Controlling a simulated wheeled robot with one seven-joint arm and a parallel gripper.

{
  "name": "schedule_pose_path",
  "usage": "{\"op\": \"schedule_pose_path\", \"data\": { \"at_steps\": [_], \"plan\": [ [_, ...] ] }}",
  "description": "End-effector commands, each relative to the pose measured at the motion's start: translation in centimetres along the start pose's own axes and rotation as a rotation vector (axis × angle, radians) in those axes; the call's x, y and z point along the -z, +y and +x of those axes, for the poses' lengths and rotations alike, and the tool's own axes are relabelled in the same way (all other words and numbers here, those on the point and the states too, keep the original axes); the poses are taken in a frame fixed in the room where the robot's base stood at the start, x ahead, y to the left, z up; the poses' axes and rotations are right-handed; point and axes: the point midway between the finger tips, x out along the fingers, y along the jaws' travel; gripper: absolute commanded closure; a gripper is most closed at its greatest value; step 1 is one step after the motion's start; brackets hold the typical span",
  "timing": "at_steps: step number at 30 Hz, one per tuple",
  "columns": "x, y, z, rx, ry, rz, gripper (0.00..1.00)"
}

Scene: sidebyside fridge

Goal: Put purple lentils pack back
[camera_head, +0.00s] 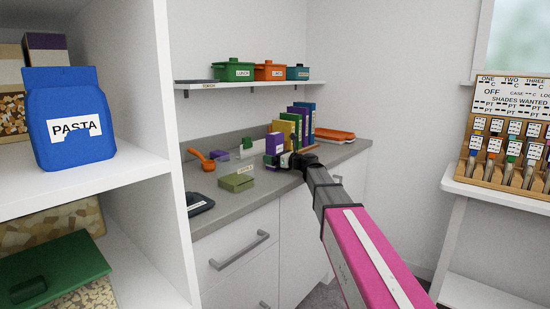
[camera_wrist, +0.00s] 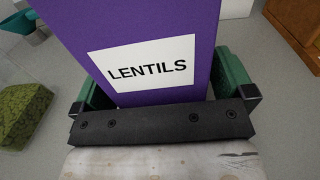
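The purple lentils pack (camera_wrist: 150,40) with its white LENTILS label fills the space between the two green fingers of my gripper (camera_wrist: 165,90) in the wrist view. A finger lies against each side, so the gripper looks shut on it. In the head view the pack (camera_head: 274,142) shows as a small purple block above the grey counter, at the end of my arm, beside my gripper (camera_head: 287,160). My gripper partly hides its lower part. I cannot tell whether its base touches the counter.
The white shelf unit (camera_head: 165,160) at left holds a blue pasta pack (camera_head: 70,118) and a purple-topped box (camera_head: 45,42). An olive box (camera_head: 237,181), orange ladle (camera_head: 205,161) and upright books (camera_head: 303,118) stand on the counter (camera_head: 222,210). Lidded pots (camera_head: 270,71) sit on a wall shelf.

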Motion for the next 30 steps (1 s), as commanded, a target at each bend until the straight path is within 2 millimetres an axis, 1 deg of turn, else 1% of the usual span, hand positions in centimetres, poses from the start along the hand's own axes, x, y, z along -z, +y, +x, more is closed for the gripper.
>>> {"op": "schedule_pose_path", "data": {
  "at_steps": [8, 11, 14, 21, 24, 27, 30],
  "plan": [
    [0.2, 0.0, 0.0, 0.000, 0.000, 0.000, 0.00],
    [0.1, 0.1, -0.9, 0.002, 0.000, 0.000, 0.00],
    [0.1, 0.2, -2.5, 0.002, 0.000, 0.000, 0.00],
    [-0.1, 0.1, -7.1, 0.002, 0.000, 0.000, 0.00],
    [-0.1, 0.1, -8.7, 0.001, 0.000, 0.000, 0.00],
    [-0.1, 0.0, -9.8, 0.001, 0.000, 0.000, 0.00],
    [-0.1, 0.0, -10.5, 0.001, 0.000, 0.000, 0.00]
  ]
}}
